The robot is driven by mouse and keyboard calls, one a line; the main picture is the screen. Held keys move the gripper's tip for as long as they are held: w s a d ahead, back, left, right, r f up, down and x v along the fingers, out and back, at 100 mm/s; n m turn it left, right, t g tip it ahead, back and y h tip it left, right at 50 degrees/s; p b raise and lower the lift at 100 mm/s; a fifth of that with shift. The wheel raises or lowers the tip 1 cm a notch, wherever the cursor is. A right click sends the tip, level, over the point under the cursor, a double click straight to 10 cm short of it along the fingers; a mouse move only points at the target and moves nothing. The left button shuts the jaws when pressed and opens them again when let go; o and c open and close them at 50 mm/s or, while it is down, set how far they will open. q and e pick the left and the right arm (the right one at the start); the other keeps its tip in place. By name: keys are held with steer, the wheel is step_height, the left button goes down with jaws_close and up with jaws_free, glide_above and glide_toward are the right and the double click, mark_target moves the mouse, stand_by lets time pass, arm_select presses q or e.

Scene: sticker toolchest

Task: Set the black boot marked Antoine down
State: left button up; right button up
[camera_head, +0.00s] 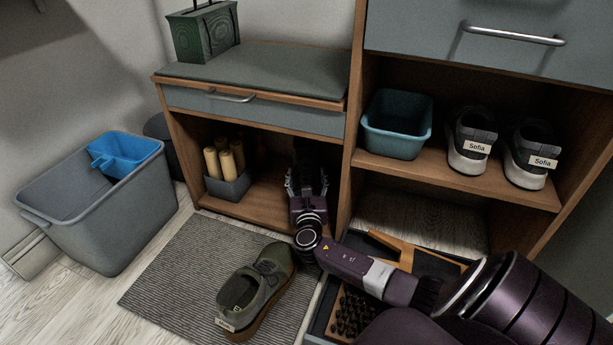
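My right gripper (307,183) reaches into the open cubby of the low bench (270,205), at its right side. A dark shape (318,152) stands at the gripper's fingers, in shadow. It may be the black boot, but no Antoine label shows, and I cannot tell whether the fingers hold it or how it rests. Whether the gripper is open or shut is unclear. My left gripper is not in view.
An olive shoe (259,291) with an unreadable label lies on the striped mat (190,265). Candles (228,162) in a grey box occupy the cubby's left. A grey bin (100,215) stands left. A teal basket (397,125) and two Sofia shoes (471,140) fill the right shelf.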

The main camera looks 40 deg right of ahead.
steer(key=shift+s+a+r+p, duration=0.1)
steer(key=shift+s+a+p, duration=0.2)
steer(key=shift+s+p, duration=0.15)
steer(key=p+v, duration=0.4)
steer(key=v, duration=0.1)
steer(key=shift+s+a, duration=0.2)
steer(key=shift+a, duration=0.05)
steer(key=shift+s+a, duration=0.3)
steer(key=shift+s, duration=0.05)
